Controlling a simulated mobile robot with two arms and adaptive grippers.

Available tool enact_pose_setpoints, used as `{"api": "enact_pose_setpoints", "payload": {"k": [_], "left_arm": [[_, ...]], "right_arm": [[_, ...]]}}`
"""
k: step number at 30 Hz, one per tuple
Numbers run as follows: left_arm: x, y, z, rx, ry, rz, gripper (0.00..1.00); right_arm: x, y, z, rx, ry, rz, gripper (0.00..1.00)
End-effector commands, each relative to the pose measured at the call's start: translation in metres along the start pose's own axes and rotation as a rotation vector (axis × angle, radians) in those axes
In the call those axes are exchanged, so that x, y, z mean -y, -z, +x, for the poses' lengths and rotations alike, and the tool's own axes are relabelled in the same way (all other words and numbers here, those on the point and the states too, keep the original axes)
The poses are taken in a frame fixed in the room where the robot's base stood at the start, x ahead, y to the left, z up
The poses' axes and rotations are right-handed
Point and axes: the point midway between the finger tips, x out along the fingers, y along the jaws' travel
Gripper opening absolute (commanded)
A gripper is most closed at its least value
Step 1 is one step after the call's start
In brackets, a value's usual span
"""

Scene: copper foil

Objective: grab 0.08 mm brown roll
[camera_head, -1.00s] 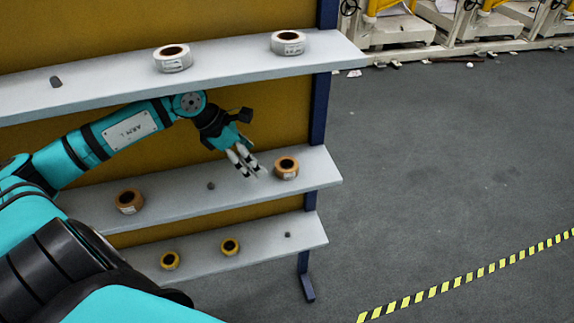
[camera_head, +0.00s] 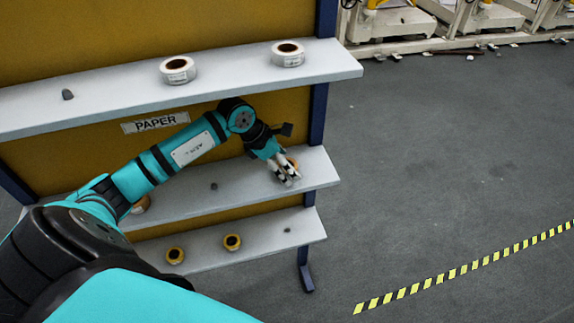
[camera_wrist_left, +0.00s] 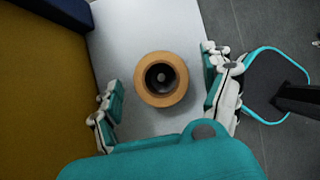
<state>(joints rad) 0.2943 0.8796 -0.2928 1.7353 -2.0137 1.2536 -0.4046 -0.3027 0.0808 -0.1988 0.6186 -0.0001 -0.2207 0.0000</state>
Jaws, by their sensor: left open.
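A brown roll (camera_wrist_left: 161,101) stands on the right end of the middle shelf. In the wrist view it lies between the two spread fingers of my left gripper (camera_wrist_left: 163,94), with a gap on each side. In the head view my left gripper (camera_head: 285,174) is over the roll (camera_head: 293,162) and hides most of it. The left gripper is open. A second brown roll (camera_head: 141,206) on the same shelf, to the left, is partly hidden by my arm. I cannot read any thickness label on either. My right gripper is not in view.
The top shelf (camera_head: 230,88) above my arm carries two white rolls (camera_head: 178,71) (camera_head: 288,54). The bottom shelf (camera_head: 265,247) carries two yellow rolls (camera_head: 175,256) (camera_head: 232,242). Small grey pieces sit on the shelves. The floor right of the rack is open.

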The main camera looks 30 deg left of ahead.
Motion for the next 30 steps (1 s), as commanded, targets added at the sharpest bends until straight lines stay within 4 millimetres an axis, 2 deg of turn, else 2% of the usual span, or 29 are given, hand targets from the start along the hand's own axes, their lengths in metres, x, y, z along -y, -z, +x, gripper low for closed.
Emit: {"api": "enact_pose_setpoints", "payload": {"k": [6,20,30], "left_arm": [[0.0001,0.0003,0.0012,0.000,0.000,0.001,0.82],[0.0001,0.0004,0.0008,0.000,0.000,0.001,0.22],[-0.0005,-0.0014,-0.0018,0.001,-0.001,0.001,0.22]], "right_arm": [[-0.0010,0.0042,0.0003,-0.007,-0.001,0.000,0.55],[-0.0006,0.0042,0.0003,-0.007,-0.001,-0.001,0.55],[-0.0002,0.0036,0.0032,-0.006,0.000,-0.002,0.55]]}}
